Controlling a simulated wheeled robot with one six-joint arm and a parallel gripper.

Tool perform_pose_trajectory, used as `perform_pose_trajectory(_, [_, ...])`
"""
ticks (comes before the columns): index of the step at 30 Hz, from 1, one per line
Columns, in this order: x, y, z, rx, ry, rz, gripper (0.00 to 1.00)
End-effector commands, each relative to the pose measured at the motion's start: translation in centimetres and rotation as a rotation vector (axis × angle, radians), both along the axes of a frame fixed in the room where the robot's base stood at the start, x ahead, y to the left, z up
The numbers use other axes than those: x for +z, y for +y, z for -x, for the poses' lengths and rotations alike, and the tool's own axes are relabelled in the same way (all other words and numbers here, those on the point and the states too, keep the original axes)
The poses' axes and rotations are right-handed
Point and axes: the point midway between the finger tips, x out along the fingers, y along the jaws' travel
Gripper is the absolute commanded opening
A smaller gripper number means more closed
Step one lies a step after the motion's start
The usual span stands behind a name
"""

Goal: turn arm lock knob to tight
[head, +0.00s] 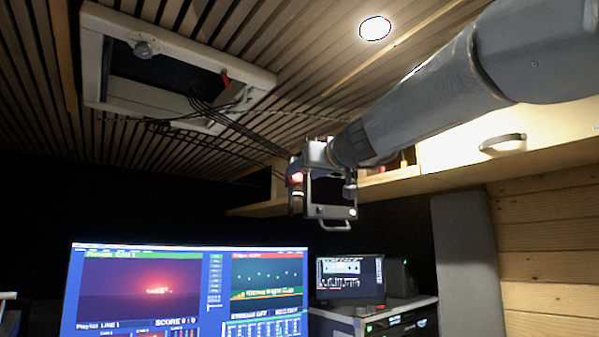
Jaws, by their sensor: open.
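A round grey knob (146,48) sits on the near rim of a pale rectangular hatch frame (180,112) in the slatted ceiling, at the upper left. I cannot tell for sure whether it is the arm lock knob, and no tight mark is readable. My arm reaches in from the upper right. My gripper (325,200) is at the middle of the view, below and right of the hatch frame, well apart from the knob in the picture. It is open, with nothing seen between its fingers. A small red light shows at its left side.
Dark cables (215,118) hang from the hatch toward my gripper. A red part (226,80) sits at the hatch's right side. Below are a large lit monitor (190,290) and a smaller screen (349,279). A wooden shelf (400,180) with a cabinet runs along the right.

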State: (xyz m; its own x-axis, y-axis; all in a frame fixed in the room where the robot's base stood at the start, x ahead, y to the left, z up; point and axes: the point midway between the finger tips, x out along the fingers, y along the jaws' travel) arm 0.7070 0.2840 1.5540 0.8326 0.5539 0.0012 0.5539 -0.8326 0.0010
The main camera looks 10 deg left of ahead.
Motion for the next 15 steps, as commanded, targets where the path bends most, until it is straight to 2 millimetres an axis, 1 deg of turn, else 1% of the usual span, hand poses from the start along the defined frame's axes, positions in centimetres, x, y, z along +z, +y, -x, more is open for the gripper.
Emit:
perform_pose_trajectory(1, [0.1, 0.5, -0.7, 0.001, 0.003, -0.001, 0.46])
perform_pose_trajectory(6, [0.1, 1.6, -2.3, 0.0, 0.001, 0.0, 0.46])
perform_pose_trajectory(10, [0.0, 2.0, -3.0, 0.0, 0.003, -0.001, 0.46])
perform_pose_trajectory(15, [-0.1, 2.1, -3.2, 0.0, 0.001, 0.0, 0.46])
